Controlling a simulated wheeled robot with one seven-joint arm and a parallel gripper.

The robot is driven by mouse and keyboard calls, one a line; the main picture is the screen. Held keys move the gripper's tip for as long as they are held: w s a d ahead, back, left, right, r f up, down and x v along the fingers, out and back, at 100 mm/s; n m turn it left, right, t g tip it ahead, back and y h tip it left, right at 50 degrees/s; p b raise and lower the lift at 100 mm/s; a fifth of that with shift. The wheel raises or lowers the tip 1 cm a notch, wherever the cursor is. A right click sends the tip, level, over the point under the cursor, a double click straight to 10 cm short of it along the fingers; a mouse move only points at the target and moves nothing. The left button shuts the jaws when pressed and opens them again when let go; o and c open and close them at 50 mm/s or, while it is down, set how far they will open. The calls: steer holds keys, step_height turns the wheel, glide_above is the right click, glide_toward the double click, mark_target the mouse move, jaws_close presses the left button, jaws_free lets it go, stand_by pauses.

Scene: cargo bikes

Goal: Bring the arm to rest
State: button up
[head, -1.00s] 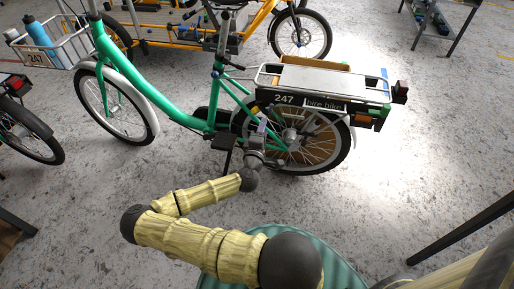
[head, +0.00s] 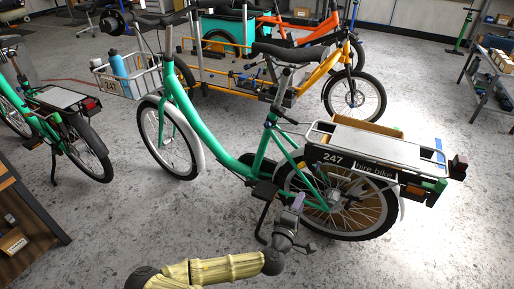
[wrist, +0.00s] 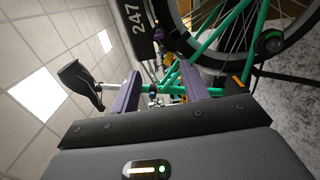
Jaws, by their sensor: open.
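My gripper (head: 294,208) is low in the head view, at the end of my pale yellow arm (head: 220,268). It is beside the rear wheel (head: 345,205) of the green hire bike (head: 205,131), near its crank and stand. In the wrist view, my gripper (wrist: 158,82) shows two purple fingers held apart. Nothing is clearly gripped between them; parts of the green frame and the wheel show beyond. I cannot tell whether a finger touches the bike. The bike stands upright with a rear rack (head: 375,145) and a plate marked 247.
A front basket (head: 128,80) holds a blue bottle (head: 118,63). Another green bike (head: 62,125) stands at left beside a wooden shelf (head: 25,215). A yellow cargo bike (head: 325,72) stands behind, and a metal bench (head: 485,85) at right. The floor at lower right is clear.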

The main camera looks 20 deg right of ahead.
steer(key=s+a+f+m+g+y, duration=0.3)
steer(key=s+f+m+g+y, duration=0.1)
steer(key=s+f+m+g, duration=0.45)
steer(key=w+a+r+m+g+y, duration=0.1)
steer(key=a+r+y, duration=0.1)
steer(key=a+y, duration=0.3)
steer(key=w+a+r+m+g+y, duration=0.1)
steer(key=a+r+y, duration=0.15)
steer(key=a, duration=0.55)
steer(key=s+a+r+n+t+y+p, duration=0.1)
steer(key=a+r+n+y+p, duration=0.1)
steer(key=r+p, duration=3.3)
step_height(320, 180, up, 17)
steer(key=shift+s+a+r+p, duration=0.1)
steer(key=shift+s+a+p, duration=0.05)
steer(key=shift+a+p, duration=0.3)
